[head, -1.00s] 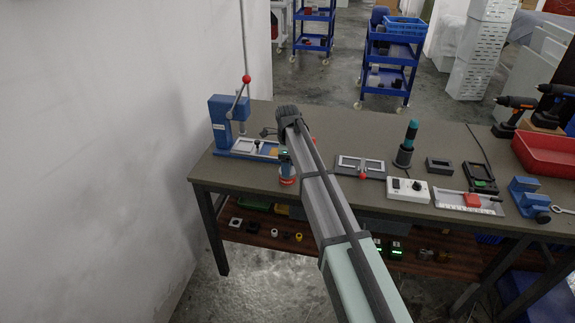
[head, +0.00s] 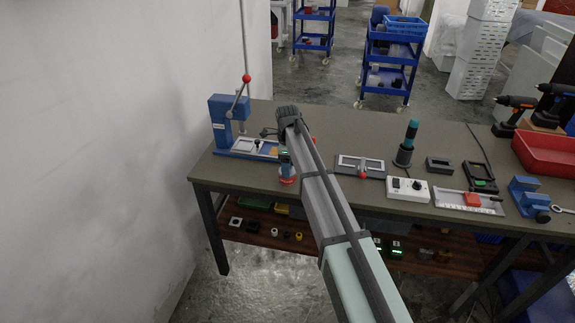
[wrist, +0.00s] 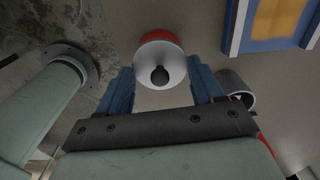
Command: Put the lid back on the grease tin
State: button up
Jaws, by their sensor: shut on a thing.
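The lid (wrist: 157,70) is a pale, round disc with a black knob, between my two blue fingers in the wrist view. My gripper (wrist: 161,78) is shut on it. The red grease tin (wrist: 160,38) shows as a rim just beyond the lid's far edge. In the head view, my gripper (head: 285,167) points down over the red tin (head: 287,180) near the bench's front edge, left of my arm. The lid covers most of the tin in the wrist view, so I cannot tell whether it is seated or just above.
A blue lever press (head: 229,122) with a tray (head: 246,148) stands left of the tin. A grey ring-shaped thing (wrist: 238,84) lies partly hidden by my right finger. A fixture (head: 345,167) and a white control box (head: 406,189) stand to the right. My arm hides some bench.

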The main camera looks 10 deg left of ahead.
dwell(0.3)
jog(key=o, duration=1.1)
jog(key=shift+o, duration=0.3)
jog(key=shift+r, duration=0.15)
jog(key=shift+r, duration=3.35)
grip_shut()
jog(key=shift+f, duration=2.3)
